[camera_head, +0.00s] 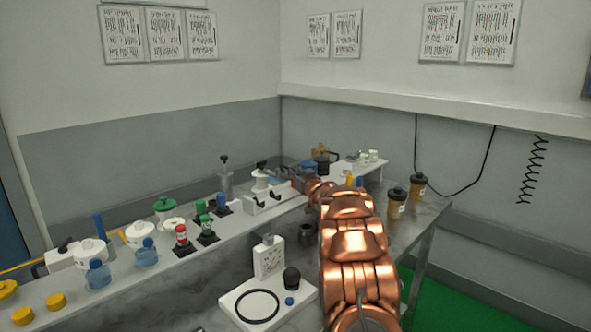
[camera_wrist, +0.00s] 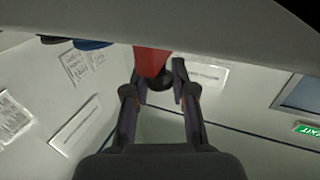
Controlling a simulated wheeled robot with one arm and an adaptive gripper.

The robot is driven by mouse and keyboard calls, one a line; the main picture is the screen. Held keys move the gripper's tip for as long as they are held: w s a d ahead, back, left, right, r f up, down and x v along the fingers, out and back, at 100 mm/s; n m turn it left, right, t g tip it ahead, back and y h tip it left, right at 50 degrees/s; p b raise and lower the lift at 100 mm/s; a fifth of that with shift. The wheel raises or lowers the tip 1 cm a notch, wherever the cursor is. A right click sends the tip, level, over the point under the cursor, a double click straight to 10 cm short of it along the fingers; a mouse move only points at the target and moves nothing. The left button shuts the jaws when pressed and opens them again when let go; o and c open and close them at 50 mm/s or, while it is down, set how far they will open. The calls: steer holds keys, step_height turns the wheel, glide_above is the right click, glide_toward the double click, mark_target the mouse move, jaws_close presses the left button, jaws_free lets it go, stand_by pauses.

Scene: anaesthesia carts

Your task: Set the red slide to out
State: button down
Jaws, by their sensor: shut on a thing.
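In the wrist view, the red slide (camera_wrist: 152,60) hangs below a pale edge, with a dark round end beneath it. My gripper (camera_wrist: 158,78) has one finger on each side of it and is shut on it. In the head view, my gripper (camera_head: 300,172) is at the far end of my copper arm, above the back of the bench by a white block (camera_head: 268,198). My arm hides part of that area.
A long pale shelf (camera_head: 130,283) holds red, green and blue capped vials, bottles and jars. A white tray (camera_head: 240,299) with a black ring sits in front. Brown jars (camera_head: 397,204) stand right of my arm. Wall posters hang behind.

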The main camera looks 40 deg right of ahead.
steer(key=shift+d+r, duration=0.15)
steer(key=shift+r, duration=0.05)
steer(key=c, duration=1)
jaws_free()
steer(key=shift+d+f, duration=0.1)
steer(key=shift+f, duration=0.05)
steer(key=v, duration=1.2)
